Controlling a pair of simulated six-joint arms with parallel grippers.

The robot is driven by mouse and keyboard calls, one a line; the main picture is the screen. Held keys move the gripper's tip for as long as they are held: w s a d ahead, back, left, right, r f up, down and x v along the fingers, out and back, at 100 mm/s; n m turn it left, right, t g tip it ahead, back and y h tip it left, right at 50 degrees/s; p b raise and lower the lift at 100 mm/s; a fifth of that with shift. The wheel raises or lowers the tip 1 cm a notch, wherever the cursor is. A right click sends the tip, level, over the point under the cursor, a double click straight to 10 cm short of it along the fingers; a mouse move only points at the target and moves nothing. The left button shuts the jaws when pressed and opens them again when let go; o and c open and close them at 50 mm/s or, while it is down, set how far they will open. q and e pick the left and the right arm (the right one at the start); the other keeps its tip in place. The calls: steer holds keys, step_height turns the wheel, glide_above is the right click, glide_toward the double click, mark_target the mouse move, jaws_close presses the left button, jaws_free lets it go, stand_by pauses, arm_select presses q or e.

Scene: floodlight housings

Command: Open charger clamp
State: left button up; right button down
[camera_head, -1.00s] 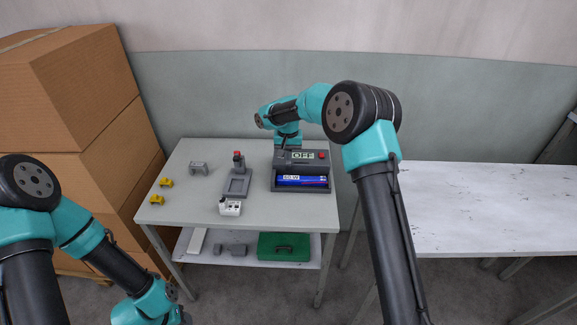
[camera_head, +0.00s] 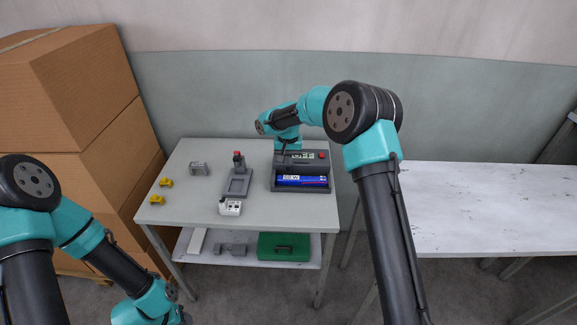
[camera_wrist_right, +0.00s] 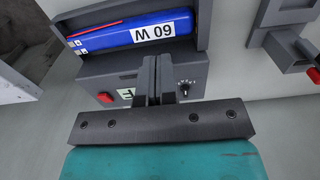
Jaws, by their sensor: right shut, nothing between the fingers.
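The charger (camera_head: 322,168) is a dark grey box at the right rear of the table. A blue battery labelled 60 W (camera_head: 310,181) lies in its front cradle. It also shows in the wrist view (camera_wrist_right: 120,36), with the charger's red button (camera_wrist_right: 105,98) and a black dial (camera_wrist_right: 185,86). A dark clamp bar (camera_head: 318,164) seems to run along the battery's rear edge. My right gripper (camera_wrist_right: 153,62) is shut and empty, its fingertips over the charger near the battery and partly hiding the display. Whether they touch it is unclear. My left gripper is outside the frame.
A grey fixture with a red top (camera_head: 238,172), a white box with knobs (camera_head: 230,208), a grey bracket (camera_head: 199,168) and two yellow pieces (camera_head: 157,200) share the table. A green case (camera_head: 284,247) lies on the lower shelf. Cardboard boxes (camera_head: 80,100) stand at left.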

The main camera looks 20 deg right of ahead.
steer(key=shift+f, duration=1.75)
steer(key=shift+w, duration=0.2)
steer(key=shift+s, duration=0.5)
steer(key=shift+a, duration=0.1)
steer(key=shift+r, duration=0.1)
step_height(320, 180, up, 7)
stand_by(1.0)
stand_by(0.4)
